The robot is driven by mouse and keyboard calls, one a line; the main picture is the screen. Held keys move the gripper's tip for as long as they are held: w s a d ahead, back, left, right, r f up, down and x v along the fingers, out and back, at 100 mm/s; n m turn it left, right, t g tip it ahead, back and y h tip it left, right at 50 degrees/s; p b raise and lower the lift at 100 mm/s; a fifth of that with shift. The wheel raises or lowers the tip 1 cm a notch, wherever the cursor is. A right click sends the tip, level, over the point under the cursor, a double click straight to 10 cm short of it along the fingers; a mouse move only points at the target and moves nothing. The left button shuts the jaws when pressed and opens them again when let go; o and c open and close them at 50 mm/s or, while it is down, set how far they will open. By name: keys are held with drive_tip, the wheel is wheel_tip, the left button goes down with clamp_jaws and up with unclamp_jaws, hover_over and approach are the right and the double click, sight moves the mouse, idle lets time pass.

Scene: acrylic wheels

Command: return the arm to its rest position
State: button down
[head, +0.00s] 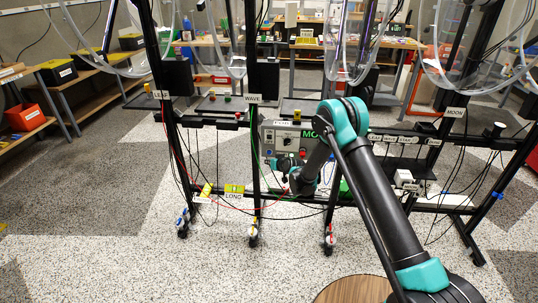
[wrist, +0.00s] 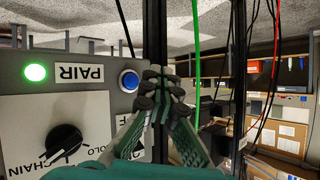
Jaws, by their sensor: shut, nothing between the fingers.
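My arm (head: 375,200) is black and teal. It rises from the lower right to a raised elbow, then bends down and forward to the wrist beside the rack. My gripper (wrist: 157,88) shows large in the wrist view, its fingers together with nothing between them. In the head view my gripper is small and partly hidden by the wrist, low in front of the grey control box (head: 284,139). In the wrist view the fingers overlap the right edge of that box (wrist: 100,98). I cannot tell whether they touch it.
The box carries a lit green button (wrist: 36,72), a blue button (wrist: 129,80) and a black knob (wrist: 63,141). Black rack posts (head: 256,150) and hanging cables (wrist: 196,50) surround the gripper. Clear acrylic wheels (head: 350,40) hang above. Open floor (head: 90,220) lies left.

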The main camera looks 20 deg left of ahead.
drive_tip(key=shift+s+d, duration=0.15)
drive_tip(key=shift+s, duration=0.4)
drive_tip(key=d+r+m+h, duration=0.1)
drive_tip(key=d+r, duration=0.5)
drive_tip(key=d, duration=0.3)
drive_tip(key=d+r+m+h, duration=0.1)
drive_tip(key=d+r+h, duration=0.1)
drive_tip(key=d+r, duration=0.6)
drive_tip(key=s+d+r+m+h, duration=0.1)
drive_tip(key=s+d+r, duration=0.25)
drive_tip(key=d, duration=0.55)
drive_tip(key=s+d+r+h, duration=0.15)
drive_tip(key=s+d, duration=0.25)
drive_tip(key=d, duration=0.4)
drive_tip(key=s+d+m+g+h, duration=0.1)
drive_tip(key=s+d+m+h, duration=0.1)
drive_tip(key=s+d, duration=0.9)
drive_tip(key=s+d+m+g+h, duration=0.2)
drive_tip(key=s+d, duration=1)
drive_tip(key=s, duration=0.8)
drive_tip(key=shift+d+f+m+g, duration=0.25)
drive_tip(key=shift+d+m+g, duration=0.05)
drive_tip(key=shift+w, duration=0.1)
